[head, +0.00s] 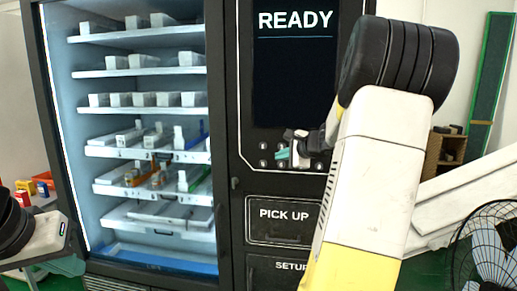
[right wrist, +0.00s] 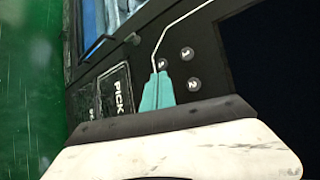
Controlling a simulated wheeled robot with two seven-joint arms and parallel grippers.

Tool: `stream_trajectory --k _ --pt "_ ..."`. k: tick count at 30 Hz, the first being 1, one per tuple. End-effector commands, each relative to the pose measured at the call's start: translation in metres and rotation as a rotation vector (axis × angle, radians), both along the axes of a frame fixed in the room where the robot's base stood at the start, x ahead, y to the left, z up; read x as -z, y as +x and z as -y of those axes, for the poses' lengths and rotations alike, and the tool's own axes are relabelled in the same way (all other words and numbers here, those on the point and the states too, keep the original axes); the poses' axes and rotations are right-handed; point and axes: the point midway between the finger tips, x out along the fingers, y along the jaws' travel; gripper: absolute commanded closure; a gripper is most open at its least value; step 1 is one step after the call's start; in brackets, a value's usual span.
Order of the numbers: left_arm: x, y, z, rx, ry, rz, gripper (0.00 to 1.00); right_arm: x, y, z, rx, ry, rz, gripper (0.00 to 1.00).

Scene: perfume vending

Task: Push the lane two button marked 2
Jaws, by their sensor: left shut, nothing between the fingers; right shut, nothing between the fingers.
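The button marked 2 (right wrist: 193,84) is a small round grey button with a white numeral on the black panel in the right wrist view. The button marked 1 (right wrist: 186,54) sits beside it. My right gripper (head: 283,154) is in front of the keypad in the head view, its teal fingers shut and empty. In the right wrist view its fingertips (right wrist: 159,75) appear to the left of the 2 button, over the panel. I cannot tell whether they touch the panel. The gripper hides part of the keypad.
The vending machine's glass-fronted shelves (head: 148,100) hold several boxes and bottles. A READY screen (head: 295,80) is above the keypad, and a PICK UP door (head: 284,222) below. A black wire fan (head: 490,245) stands at the lower right. Small coloured boxes (head: 30,188) are at the left.

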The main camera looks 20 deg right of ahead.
Motion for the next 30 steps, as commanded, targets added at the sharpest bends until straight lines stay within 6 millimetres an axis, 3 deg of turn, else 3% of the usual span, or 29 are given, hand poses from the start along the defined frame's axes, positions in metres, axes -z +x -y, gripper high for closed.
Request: stream_trajectory --k 8,21,30 --pt "0.0 0.0 0.0 0.0 0.0 0.0 1.0 0.0 0.012 0.007 -0.002 -0.001 0.0 1.0" --pt "0.0 0.0 0.0 0.0 0.0 0.0 1.0 0.0 0.063 0.037 -0.003 0.0 0.0 1.0" --pt "0.0 0.0 0.0 0.0 0.0 0.0 1.0 0.0 0.075 0.045 -0.003 -0.001 0.0 1.0"
